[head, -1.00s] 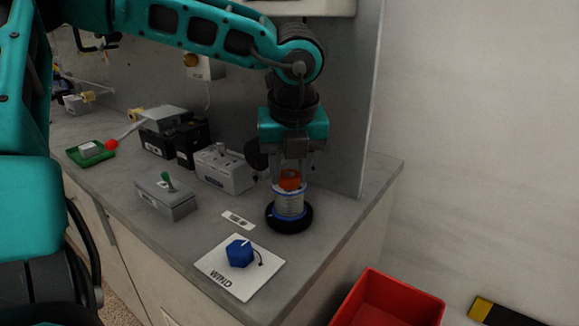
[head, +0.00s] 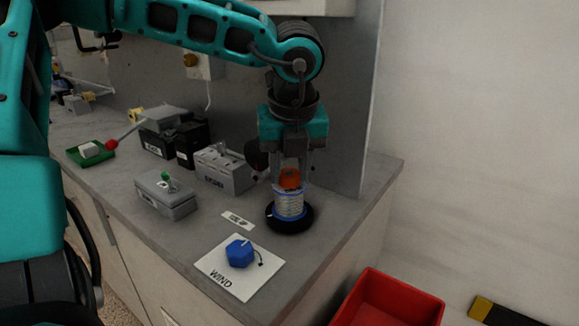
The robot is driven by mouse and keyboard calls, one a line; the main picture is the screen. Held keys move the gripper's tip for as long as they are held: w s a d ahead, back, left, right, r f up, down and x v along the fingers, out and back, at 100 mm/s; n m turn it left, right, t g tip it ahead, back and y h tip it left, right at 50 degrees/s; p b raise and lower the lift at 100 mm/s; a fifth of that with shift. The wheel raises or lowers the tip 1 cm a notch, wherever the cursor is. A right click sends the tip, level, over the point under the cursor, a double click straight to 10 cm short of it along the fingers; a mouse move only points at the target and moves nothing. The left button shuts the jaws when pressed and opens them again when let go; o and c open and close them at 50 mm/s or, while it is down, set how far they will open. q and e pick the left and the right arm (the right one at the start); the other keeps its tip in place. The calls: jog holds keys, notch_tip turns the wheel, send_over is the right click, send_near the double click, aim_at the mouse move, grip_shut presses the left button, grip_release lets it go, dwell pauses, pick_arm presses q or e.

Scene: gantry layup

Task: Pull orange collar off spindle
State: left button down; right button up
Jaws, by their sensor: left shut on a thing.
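The orange collar (head: 290,179) sits at the top of the spindle, just above a pale spool (head: 289,204) with blue rims. The spool stands upright on a round black base (head: 298,224) near the counter's right end. My left gripper (head: 290,177) points straight down from above, its fingers on either side of the collar and shut on it. The spindle itself is hidden by the collar and the fingers. My right gripper is not in view.
A white WIND card with a blue knob (head: 239,253) lies in front. Grey boxes (head: 166,194) and (head: 224,168) a switch box stand to the left. A wall panel rises close behind the arm. A red bin (head: 388,302) sits below the counter's right edge.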

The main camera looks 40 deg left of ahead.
aim_at(288, 170)
pick_arm(q)
jog(key=shift+r, duration=1.55)
jog(key=shift+r+p, duration=0.8)
jog(key=shift+r, duration=0.85)
jog(key=shift+s, duration=0.1)
